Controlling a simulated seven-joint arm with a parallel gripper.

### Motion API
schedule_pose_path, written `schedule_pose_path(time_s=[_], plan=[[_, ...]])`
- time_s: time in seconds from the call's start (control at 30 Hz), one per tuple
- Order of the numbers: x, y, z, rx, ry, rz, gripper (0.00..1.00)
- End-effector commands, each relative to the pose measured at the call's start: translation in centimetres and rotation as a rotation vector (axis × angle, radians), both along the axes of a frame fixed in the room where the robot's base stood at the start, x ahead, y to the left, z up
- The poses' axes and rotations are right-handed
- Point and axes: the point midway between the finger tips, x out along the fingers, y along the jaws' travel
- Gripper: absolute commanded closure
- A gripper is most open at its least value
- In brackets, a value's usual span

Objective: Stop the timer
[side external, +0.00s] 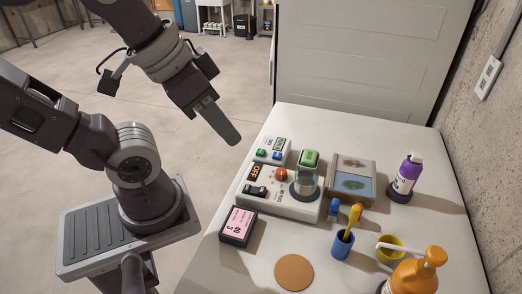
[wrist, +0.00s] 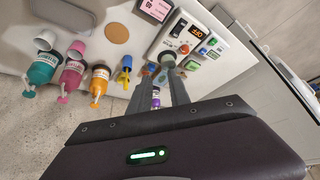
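A small white box with a greenish display and green and blue buttons, apparently the timer (side external: 270,150), sits at the table's back left. It also shows in the wrist view (wrist: 211,43), to the right of the fingers; its digits are too small to read. My gripper (side external: 232,139) is in the air to the left of this box, above and apart from it, fingers pointing down and right. In the wrist view, my gripper (wrist: 160,78) has its two fingers apart, with a purple bottle visible between them. It holds nothing.
A larger white device (side external: 300,207) with an OFF display, red knob and beaker stands in front of the small box. A green block (side external: 309,158), framed tray (side external: 371,165), purple bottle (side external: 408,173), blue cup (side external: 341,245) and pink-faced box (side external: 239,226) surround it.

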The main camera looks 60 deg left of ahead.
Motion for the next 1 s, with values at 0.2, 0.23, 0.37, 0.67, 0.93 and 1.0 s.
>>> schedule_pose_path(time_s=[0.2, 0.23, 0.37, 0.67, 0.93, 1.0], plan=[[0.00, 0.00, 0.00, 0.000, 0.000, 0.000, 1.00], [0.00, 0.00, 0.00, 0.000, 0.000, 0.000, 1.00], [0.00, 0.00, 0.00, 0.000, 0.000, 0.000, 1.00], [0.00, 0.00, 0.00, 0.000, 0.000, 0.000, 1.00], [0.00, 0.00, 0.00, 0.000, 0.000, 0.000, 1.00], [0.00, 0.00, 0.00, 0.000, 0.000, 0.000, 1.00]])
